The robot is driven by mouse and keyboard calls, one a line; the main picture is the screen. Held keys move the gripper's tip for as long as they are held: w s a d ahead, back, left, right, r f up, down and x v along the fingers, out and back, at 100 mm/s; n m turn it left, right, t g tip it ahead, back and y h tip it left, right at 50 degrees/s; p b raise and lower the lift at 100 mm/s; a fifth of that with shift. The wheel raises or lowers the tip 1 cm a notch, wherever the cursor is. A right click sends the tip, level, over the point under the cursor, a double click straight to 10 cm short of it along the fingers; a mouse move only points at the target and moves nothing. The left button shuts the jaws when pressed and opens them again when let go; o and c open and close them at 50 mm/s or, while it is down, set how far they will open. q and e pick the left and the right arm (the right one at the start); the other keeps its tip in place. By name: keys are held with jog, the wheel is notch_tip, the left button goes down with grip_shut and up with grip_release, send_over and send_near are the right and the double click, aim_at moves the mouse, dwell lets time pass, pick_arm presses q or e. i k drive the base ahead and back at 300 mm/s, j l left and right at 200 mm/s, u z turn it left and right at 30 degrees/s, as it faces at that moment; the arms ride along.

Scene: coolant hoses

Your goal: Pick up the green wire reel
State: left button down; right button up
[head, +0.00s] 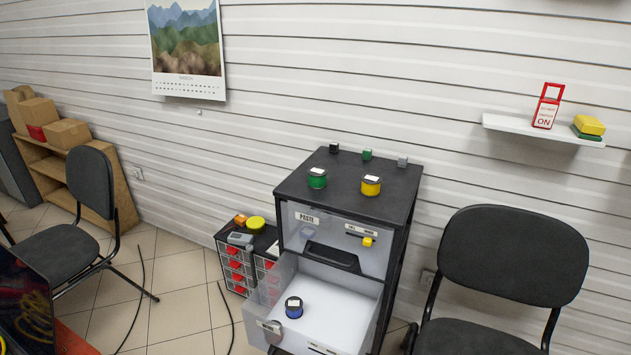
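A green wire reel (317,178) with a white label on top stands on the black top of the drawer cabinet (345,194), near its left side. A yellow reel (371,185) stands on the same top, to the right of the green one, with a gap between them. A blue reel (293,307) with a white label sits inside the open lower drawer (338,308). Neither of my grippers shows in the head view.
Small black, green and grey blocks line the cabinet's back edge. A black chair (514,255) stands right of the cabinet, another chair (67,215) at far left. A small red-drawer organizer (235,268) stands left of the cabinet. The lower drawer juts forward. Dark hoses lie on the floor.

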aim_at(317, 175)
jog(key=l+z, duration=0.35)
jog(key=i+l+z, duration=0.15)
jog(key=l+z, duration=0.15)
jog(key=l, duration=0.25)
jog(key=i+l+z, duration=0.1)
jog(key=l+z, duration=0.25)
jog(key=l, duration=0.1)
